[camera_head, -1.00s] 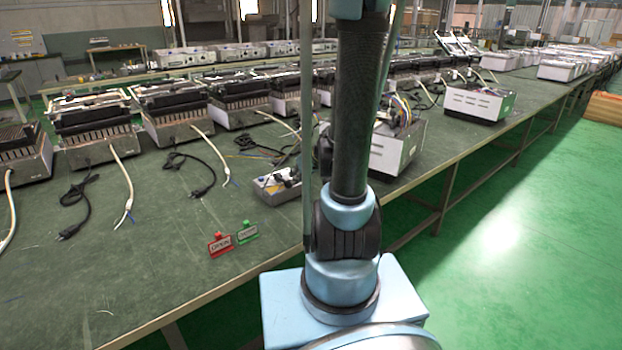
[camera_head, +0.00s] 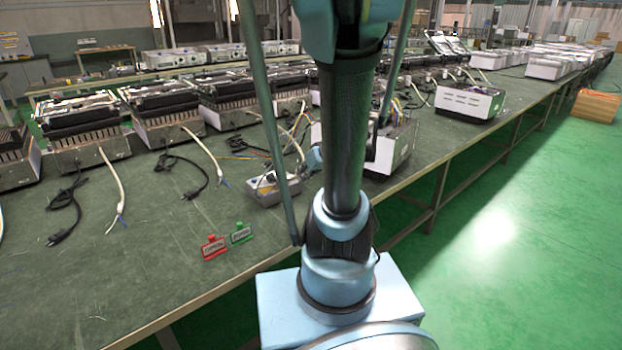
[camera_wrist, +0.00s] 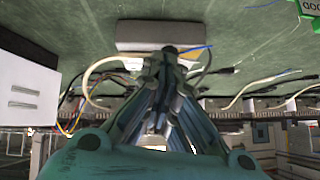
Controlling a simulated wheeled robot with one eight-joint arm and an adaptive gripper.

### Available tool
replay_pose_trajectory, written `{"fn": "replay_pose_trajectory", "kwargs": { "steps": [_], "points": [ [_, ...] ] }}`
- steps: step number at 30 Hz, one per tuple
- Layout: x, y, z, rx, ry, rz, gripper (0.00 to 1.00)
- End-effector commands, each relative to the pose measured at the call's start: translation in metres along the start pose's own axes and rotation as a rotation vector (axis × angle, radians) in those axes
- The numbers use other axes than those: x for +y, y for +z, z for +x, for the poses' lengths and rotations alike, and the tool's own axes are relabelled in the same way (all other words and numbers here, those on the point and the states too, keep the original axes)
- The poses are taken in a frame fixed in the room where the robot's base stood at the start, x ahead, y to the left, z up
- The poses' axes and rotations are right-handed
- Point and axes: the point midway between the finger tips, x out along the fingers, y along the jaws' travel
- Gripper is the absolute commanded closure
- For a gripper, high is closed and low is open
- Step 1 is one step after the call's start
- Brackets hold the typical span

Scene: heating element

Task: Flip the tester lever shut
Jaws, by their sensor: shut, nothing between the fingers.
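The tester looks like the small grey box (camera_head: 262,193) near the table's front edge, left of my arm in the head view. Small dark and pale parts sit on its top; I cannot make out the lever or its position. In the wrist view the grey box (camera_wrist: 140,32) lies just beyond my fingertips. My gripper (camera_wrist: 168,52) is shut and empty, its tips at the box's edge in that view. I cannot tell whether they touch. In the head view my arm hides most of the gripper.
A white heater housing (camera_head: 395,148) with wires stands right behind my arm. Several heaters (camera_head: 90,135) with loose cables line the table behind. The front-left table is mostly clear.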

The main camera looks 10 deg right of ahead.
Motion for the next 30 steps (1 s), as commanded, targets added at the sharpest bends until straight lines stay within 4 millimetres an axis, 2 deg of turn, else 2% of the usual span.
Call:
{"fn": "replay_pose_trajectory", "kwargs": {
  "steps": [13, 30],
  "points": [
    [0.005, 0.022, -0.025, 0.001, 0.001, 0.002, 1.0],
    [0.005, 0.026, -0.029, -0.001, -0.001, 0.0, 1.0]
  ]
}}
